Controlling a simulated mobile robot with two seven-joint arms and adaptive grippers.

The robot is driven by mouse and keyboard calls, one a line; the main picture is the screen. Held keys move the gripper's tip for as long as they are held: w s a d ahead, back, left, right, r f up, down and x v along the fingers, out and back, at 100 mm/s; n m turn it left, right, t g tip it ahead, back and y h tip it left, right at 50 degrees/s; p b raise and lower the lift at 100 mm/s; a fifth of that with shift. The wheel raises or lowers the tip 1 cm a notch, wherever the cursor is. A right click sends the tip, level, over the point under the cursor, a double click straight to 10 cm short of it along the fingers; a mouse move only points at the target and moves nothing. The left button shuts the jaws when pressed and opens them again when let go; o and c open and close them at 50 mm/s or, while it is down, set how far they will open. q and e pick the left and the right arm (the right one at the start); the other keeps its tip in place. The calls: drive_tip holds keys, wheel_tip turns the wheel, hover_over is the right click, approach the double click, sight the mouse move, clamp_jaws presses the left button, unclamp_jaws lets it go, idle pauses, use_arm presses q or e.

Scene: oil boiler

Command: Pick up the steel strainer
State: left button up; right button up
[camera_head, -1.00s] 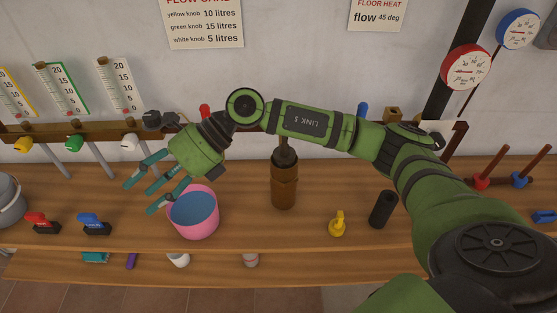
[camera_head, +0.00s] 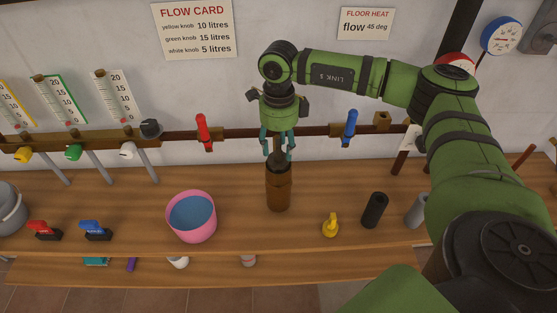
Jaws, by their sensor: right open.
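My right gripper (camera_head: 277,155) points down over the cup. Its teal fingers are open on either side of the dark part; I cannot tell whether they touch it. A light grey cylinder (camera_head: 417,211) at the right, partly behind my right arm, could also be the strainer. My left gripper is not in view.
A pink bucket of blue liquid (camera_head: 191,222) stands left of the cup. A yellow fitting (camera_head: 330,225) and black cylinder (camera_head: 375,210) stand to the right. A brown pipe with red (camera_head: 205,130) and blue (camera_head: 349,127) levers runs behind my gripper.

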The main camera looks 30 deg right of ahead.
drive_tip(key=shift+f, duration=0.5)
drive_tip(key=shift+c, duration=0.4)
clamp_jaws()
drive_tip(key=shift+r, duration=0.15)
